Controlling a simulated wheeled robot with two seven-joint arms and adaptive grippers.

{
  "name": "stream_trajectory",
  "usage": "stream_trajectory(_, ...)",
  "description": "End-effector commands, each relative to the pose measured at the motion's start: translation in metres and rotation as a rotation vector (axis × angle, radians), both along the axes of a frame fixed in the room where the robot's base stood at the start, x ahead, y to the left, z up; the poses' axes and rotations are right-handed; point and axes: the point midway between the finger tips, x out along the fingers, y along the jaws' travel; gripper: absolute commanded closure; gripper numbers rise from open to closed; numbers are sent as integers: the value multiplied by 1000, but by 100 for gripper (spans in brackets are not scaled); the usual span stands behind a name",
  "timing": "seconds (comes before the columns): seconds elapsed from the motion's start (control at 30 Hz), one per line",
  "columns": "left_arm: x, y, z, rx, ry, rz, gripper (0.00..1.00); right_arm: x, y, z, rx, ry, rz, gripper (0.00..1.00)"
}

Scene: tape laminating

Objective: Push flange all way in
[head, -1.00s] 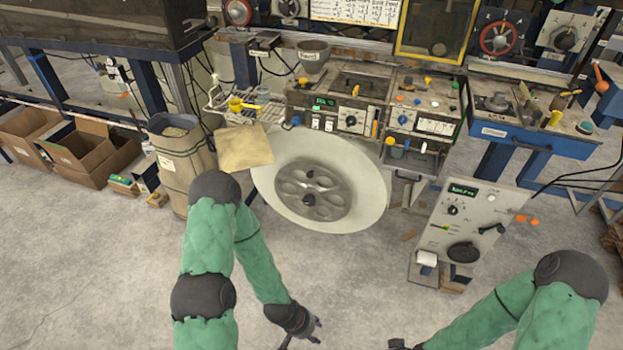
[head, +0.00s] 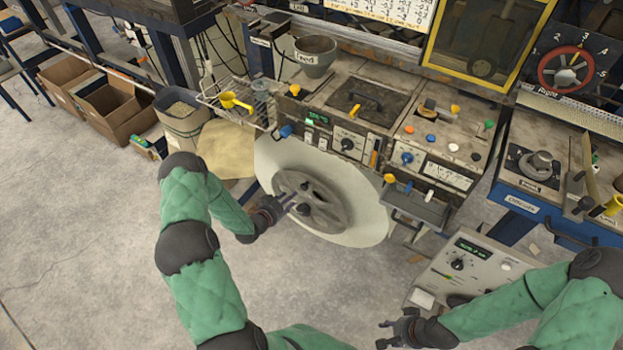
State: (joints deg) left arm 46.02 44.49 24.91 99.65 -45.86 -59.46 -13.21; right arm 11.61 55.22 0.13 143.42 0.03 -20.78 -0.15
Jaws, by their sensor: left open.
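The flange looks like a large pale disc (head: 362,218) with a grey round hub (head: 330,212) at its middle, mounted upright on the front of the machine. The hub has oval openings and a dark central knob. My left gripper (head: 290,203) is open at the left side of the hub, in front of the disc. I cannot tell whether it touches the hub. The hub's left part is partly hidden by the gripper. My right gripper (head: 383,334) is open and empty, low over the floor, below and right of the disc.
A control panel box (head: 470,266) stands at the lower right by my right arm. The machine worktop (head: 335,97) with knobs is above the disc. A bin (head: 182,112) and cardboard boxes (head: 110,105) stand at the left. The floor at lower left is clear.

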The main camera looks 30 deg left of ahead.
Motion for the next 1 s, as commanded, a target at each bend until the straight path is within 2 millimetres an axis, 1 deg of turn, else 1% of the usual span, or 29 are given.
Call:
stream_trajectory(0.17,13,-1,-7,3,-3,-3,59,-1,0,-5,0,2,1,60)
stream_trajectory(0.4,52,-5,-24,2,-4,-4,59,-1,0,-17,0,1,0,60)
stream_trajectory(0.6,80,-7,-36,1,-2,-4,59,-1,0,-25,0,1,0,60)
stream_trajectory(0.8,95,-8,-41,0,-1,-1,59,0,0,-29,0,1,0,60)
stream_trajectory(1.0,99,-8,-41,1,0,-1,59,0,0,-29,0,1,0,60)
